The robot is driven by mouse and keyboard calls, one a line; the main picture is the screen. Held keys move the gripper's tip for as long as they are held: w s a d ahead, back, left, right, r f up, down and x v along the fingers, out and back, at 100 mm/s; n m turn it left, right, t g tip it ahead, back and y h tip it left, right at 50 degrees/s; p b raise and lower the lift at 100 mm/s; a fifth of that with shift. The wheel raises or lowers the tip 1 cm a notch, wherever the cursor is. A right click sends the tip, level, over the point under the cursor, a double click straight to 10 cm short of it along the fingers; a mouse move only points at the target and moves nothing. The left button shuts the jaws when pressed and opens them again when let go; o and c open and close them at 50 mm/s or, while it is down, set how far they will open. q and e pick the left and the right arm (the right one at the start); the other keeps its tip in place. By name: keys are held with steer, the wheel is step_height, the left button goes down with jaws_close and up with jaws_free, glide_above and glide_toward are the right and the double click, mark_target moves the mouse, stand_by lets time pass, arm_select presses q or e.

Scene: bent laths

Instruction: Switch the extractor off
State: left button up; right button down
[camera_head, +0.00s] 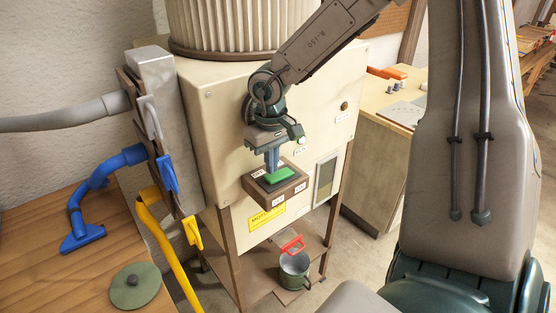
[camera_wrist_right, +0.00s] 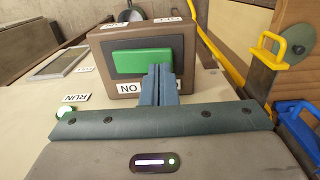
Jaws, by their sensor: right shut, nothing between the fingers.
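The extractor is a cream cabinet (camera_head: 215,100) with a ribbed drum (camera_head: 225,25) on top. A brown switch box (camera_head: 262,203) on its front carries a green rocker (camera_head: 279,176). In the right wrist view the rocker (camera_wrist_right: 137,62) sits in a dark plate, with an upside-down ON label (camera_wrist_right: 127,88) on the near side. My right gripper (camera_head: 272,165) is shut and empty, its fingertips at the rocker. In the wrist view the fingers (camera_wrist_right: 158,70) overlap the rocker's right part; contact is unclear. A RUN lamp (camera_wrist_right: 63,113) glows pale green. My left gripper is out of view.
At left, a grey hose (camera_head: 60,119), a blue nozzle (camera_head: 82,236) and a yellow hose (camera_head: 165,250) lie near a wooden table (camera_head: 40,285) holding a green disc (camera_head: 134,286). A metal pail (camera_head: 294,268) stands on the lower shelf. A bench (camera_head: 370,125) stands behind right.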

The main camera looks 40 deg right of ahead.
mark_target(272, 177)
steer(key=shift+f+b, duration=0.95)
steer(key=shift+f, duration=0.05)
stand_by(0.8)
steer(key=shift+r+p, duration=2.35)
steer(key=shift+r, duration=1.2)
steer(key=shift+f, duration=0.1)
